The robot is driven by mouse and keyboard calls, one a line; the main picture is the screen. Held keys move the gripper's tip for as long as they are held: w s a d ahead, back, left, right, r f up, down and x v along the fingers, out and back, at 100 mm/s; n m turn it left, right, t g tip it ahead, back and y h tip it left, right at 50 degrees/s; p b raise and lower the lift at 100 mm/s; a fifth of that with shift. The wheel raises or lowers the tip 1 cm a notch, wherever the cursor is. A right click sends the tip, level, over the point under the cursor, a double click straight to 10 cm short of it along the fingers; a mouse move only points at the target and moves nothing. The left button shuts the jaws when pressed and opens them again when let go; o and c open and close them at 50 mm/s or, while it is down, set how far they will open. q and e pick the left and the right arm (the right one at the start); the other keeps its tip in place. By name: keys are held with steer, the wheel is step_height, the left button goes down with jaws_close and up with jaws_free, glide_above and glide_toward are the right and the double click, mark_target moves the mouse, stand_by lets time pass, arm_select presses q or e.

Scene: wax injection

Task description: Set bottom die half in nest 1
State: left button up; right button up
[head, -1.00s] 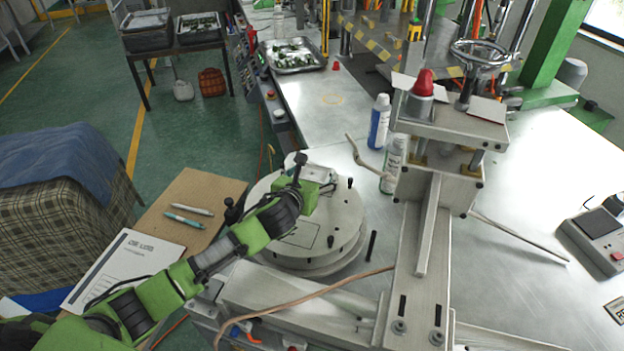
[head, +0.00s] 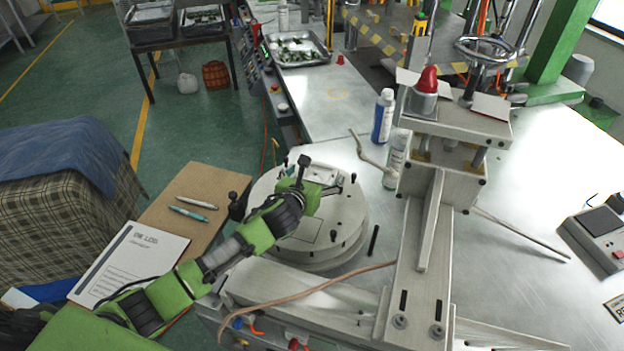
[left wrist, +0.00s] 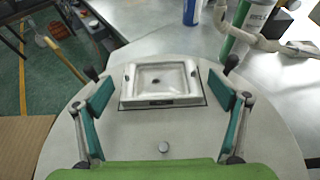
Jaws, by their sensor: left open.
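The bottom die half is a pale square block with a shallow recess and a small dark hole. It sits flat on the round turntable (head: 345,226), within a dark square outline, in the left wrist view (left wrist: 160,82). In the head view the die half (head: 323,174) shows partly behind my left gripper (head: 328,188). In the left wrist view the gripper's teal fingers (left wrist: 162,112) stand open, one on each side of the die half, with gaps between. Another outlined square nest lies empty on the near part of the turntable. My right gripper is not in view.
A steel press column (head: 425,240) stands right of the turntable. A blue-and-white bottle (head: 383,118) and a second can (head: 396,160) stand behind it. A copper-coloured hose (head: 310,290) crosses in front. A clipboard sheet (head: 130,258) and pens lie at left.

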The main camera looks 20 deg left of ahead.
arm_select(q)
steer(key=b+v, duration=0.1)
steer(key=v, duration=1.1)
steer(key=shift+s, duration=0.1)
steer(key=shift+f, duration=0.1)
